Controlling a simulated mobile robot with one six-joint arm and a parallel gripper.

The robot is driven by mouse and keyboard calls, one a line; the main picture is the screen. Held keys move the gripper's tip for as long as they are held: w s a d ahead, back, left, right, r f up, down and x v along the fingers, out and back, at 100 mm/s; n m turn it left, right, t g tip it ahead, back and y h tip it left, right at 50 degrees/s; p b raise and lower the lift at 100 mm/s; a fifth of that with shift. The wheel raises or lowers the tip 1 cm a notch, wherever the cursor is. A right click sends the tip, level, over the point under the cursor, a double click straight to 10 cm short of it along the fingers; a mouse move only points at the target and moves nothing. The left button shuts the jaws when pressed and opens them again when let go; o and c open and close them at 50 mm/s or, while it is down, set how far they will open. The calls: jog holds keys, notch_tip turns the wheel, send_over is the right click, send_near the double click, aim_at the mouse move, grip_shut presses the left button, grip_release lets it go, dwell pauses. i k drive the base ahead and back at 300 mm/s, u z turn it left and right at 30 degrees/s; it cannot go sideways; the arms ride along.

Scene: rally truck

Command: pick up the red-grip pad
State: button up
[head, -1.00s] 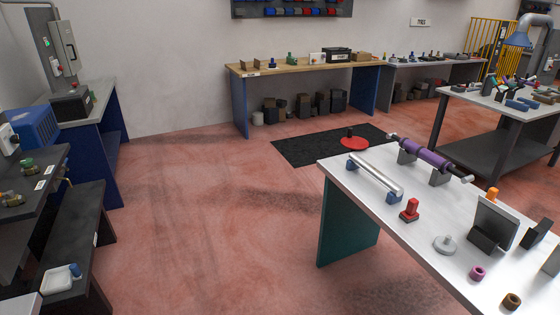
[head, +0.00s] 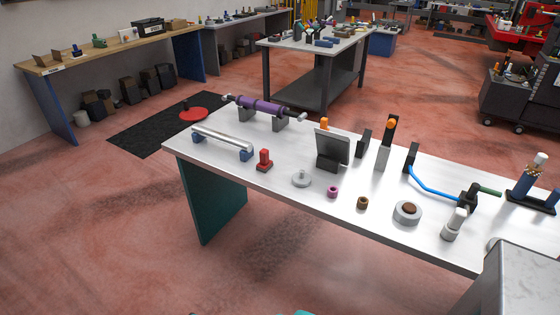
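A small red upright piece with a darker foot (head: 264,160) stands on the white bench top (head: 290,205), near its front left edge. It looks like the red-grip pad, though its lower part is too small to make out well. A round grey disc with a knob (head: 301,179) sits to its right. A silver bar on blue supports (head: 222,140) lies to its left.
A purple cylinder (head: 262,105) on grey blocks lies behind the red piece. A dark upright plate (head: 331,148), a purple ring (head: 333,191) and a brown ring (head: 362,202) stand to the right. Open red floor (head: 100,240) lies left of the bench.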

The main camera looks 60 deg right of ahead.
aim_at(265, 163)
jog(key=u, duration=0.65)
jog(key=k, duration=0.15)
jog(key=z, duration=2.45)
jog(key=k, duration=0.9)
jog(key=u, duration=0.2)
jog(key=i, duration=0.8)
